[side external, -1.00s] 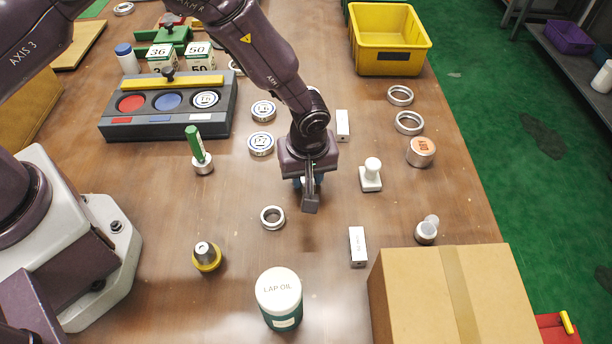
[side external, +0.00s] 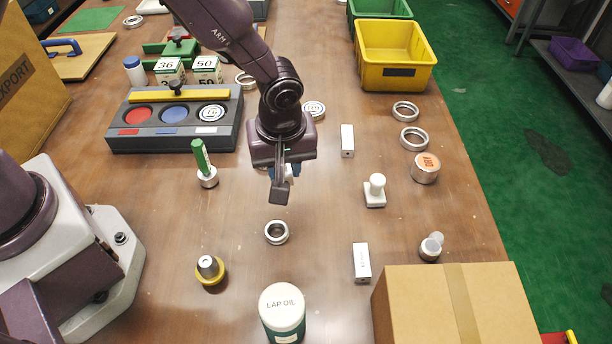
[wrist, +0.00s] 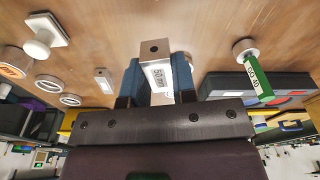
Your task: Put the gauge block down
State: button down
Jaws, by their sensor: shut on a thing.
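My gripper (side external: 279,176) is shut on a grey gauge block (side external: 280,193), which hangs below the fingers, seemingly clear of the wooden table. In the wrist view the gripper's blue fingers (wrist: 158,82) press on both sides of the gauge block (wrist: 156,60); its face reads 50 mm and its end has a dark hole. Two similar pale blocks lie on the table: one (side external: 347,140) to the right of my gripper and one (side external: 362,263) nearer the cardboard box.
A bearing ring (side external: 276,232) lies just in front of my gripper. A green-handled plug (side external: 204,165) stands to the left, a white-knobbed stamp (side external: 375,191) to the right. A dark tray (side external: 172,143) is behind left. A cardboard box (side external: 450,305) and lap oil jar (side external: 283,313) stand in front.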

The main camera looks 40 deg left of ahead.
jog(key=s+a+r, duration=0.4)
jog(key=s, duration=0.4)
jog(key=s+d+r+m+h, duration=0.1)
jog(key=d+r+m, duration=0.6)
jog(key=d, duration=0.4)
jog(key=s+d+r+m+h, duration=0.1)
jog(key=d+r+m, duration=0.4)
jog(key=d+m, duration=0.55)
jog(key=m, duration=0.3)
send_over(441, 294)
jog(key=f, duration=0.5)
jog(key=a+f, duration=0.1)
jog(key=f, duration=0.2)
jog(key=shift+s+f, duration=0.3)
jog(key=shift+s, duration=0.1)
jog(key=shift+w+d+f, duration=0.2)
jog(key=shift+d+f, duration=0.05)
jog(key=shift+f, duration=0.1)
jog(key=shift+d+f, duration=0.1)
jog(key=shift+f, duration=1.55)
